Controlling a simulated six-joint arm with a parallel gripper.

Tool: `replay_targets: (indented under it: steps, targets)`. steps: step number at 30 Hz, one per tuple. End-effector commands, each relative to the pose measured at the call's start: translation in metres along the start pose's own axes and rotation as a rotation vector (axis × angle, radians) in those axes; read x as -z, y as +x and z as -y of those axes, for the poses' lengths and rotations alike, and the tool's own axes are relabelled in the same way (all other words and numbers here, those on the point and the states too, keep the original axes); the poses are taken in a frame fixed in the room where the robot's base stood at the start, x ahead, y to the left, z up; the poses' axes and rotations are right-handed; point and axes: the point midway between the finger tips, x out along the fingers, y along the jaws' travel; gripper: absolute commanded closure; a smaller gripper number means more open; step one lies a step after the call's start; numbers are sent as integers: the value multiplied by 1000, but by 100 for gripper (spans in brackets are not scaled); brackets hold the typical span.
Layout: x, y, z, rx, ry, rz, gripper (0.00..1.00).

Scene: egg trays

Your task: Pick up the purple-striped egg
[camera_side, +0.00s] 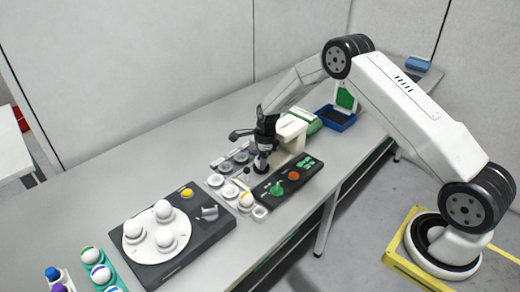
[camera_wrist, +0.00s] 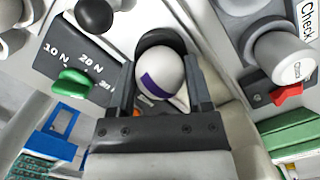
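In the wrist view, a white egg with a purple stripe (camera_wrist: 162,76) lies between the two dark fingers of my gripper (camera_wrist: 161,82). The fingers stand apart, one on each side of it, and almost no gap shows. I cannot tell whether they press on it. A dark ring (camera_wrist: 160,38) curves behind the egg's far end. In the side view, my gripper (camera_side: 264,152) points down over the row of small devices beside the black panel, and the egg in it cannot be made out there.
A black panel with green and red knobs (camera_side: 289,183) stands close to my gripper. A dark plate with a round white holder of eggs (camera_side: 178,251) is at the front left. A teal tray with striped eggs (camera_side: 88,268) is farther left. A blue bin (camera_side: 336,118) is behind.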

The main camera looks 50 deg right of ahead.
Motion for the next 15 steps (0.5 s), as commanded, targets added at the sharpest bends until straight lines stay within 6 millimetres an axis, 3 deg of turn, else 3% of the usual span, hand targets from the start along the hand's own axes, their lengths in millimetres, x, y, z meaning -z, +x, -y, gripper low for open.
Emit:
replay_targets:
  steps: [15]
  targets:
    - [-1,-9,0,0,0,0,57]
